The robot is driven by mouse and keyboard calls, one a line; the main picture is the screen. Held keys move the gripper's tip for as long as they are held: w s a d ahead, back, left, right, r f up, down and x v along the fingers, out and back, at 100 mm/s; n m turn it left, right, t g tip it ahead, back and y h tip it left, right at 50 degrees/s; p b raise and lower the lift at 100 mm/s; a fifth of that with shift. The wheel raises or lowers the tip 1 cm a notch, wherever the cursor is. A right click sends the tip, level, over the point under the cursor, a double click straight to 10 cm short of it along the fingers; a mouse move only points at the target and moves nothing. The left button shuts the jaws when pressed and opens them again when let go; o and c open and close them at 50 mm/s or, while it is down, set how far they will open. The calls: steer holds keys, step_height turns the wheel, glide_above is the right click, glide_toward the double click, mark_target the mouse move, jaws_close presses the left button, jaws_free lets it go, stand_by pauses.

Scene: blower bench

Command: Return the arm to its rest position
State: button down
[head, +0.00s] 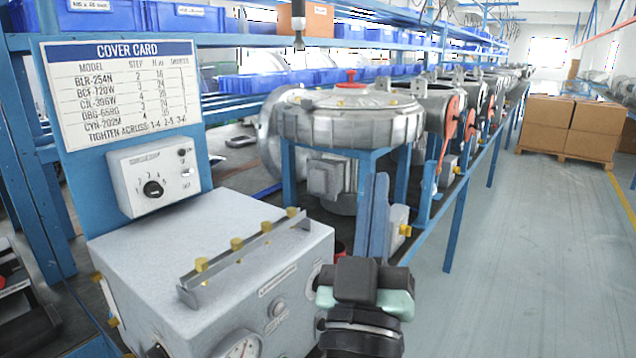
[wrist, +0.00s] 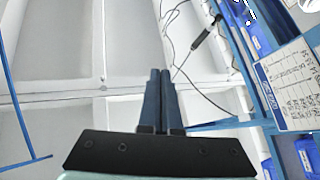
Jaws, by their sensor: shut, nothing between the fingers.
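My gripper (head: 376,180) stands at the lower middle of the head view, with its long blue fingers pointing up. It is to the right of the grey control box and in front of the large metal blower (head: 345,118). In the wrist view my gripper (wrist: 160,74) shows its two fingers side by side and closed together, with nothing held.
A grey box (head: 215,262) with a rail of brass fittings sits at the front left. Above it are a selector panel (head: 153,172) and the cover card (head: 122,92). Several blowers line the bench to the right. Cartons (head: 560,127) stand beyond open floor.

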steer(key=s+a+r+t+y, duration=0.2)
steer(key=s+a+r+y, duration=0.1)
steer(key=s+r, duration=0.5)
steer(key=s+a+r+t+y, duration=0.1)
steer(key=s+a+r+y, duration=0.3)
steer(key=r, duration=0.6)
step_height(320, 180, up, 16)
steer(key=m+h+p, duration=0.1)
steer(key=p, duration=1.5)
steer(key=shift+d+h, duration=0.4)
steer(key=shift+f, duration=0.15)
stand_by(0.9)
